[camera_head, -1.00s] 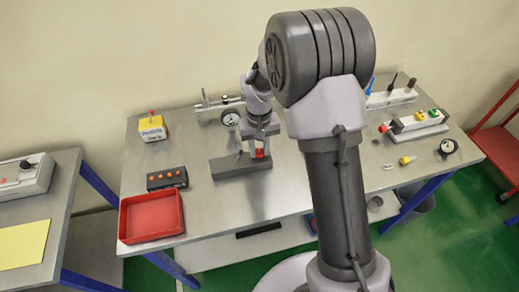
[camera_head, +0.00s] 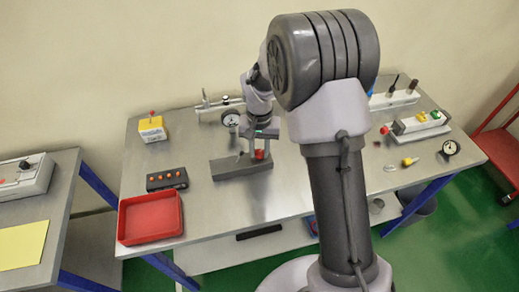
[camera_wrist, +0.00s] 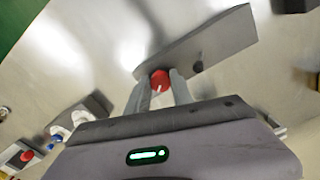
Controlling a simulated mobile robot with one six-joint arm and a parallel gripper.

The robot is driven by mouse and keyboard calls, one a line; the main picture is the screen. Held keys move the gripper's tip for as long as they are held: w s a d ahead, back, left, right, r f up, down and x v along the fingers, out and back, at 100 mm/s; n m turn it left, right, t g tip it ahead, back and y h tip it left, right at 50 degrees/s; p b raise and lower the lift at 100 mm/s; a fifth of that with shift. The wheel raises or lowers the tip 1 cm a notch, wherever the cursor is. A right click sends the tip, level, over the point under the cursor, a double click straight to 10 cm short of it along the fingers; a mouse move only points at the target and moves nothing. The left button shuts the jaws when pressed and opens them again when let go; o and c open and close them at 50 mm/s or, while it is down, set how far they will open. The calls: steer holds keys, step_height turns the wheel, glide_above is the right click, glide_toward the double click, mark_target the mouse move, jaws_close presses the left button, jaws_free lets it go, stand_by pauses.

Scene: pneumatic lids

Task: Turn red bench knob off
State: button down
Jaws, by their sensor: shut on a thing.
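The red bench knob (camera_head: 260,154) sits on a long grey block (camera_head: 236,169) on the steel bench. In the wrist view the red knob (camera_wrist: 159,78) shows between the two fingertips of my gripper (camera_wrist: 160,90), at the edge of the grey block (camera_wrist: 205,45). My gripper (camera_head: 262,147) is shut on the knob from above. A pale line shows on the knob's face in the wrist view. The fingers hide the knob's sides.
A round gauge (camera_head: 230,118) is behind the block. A white panel with coloured buttons (camera_head: 418,123) lies at right.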

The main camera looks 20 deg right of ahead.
mark_target(259, 153)
steer(key=c, duration=1.1)
jaws_free()
step_height(259, 153, up, 18)
steer(key=p, duration=0.5)
steer(key=shift+f, duration=0.25)
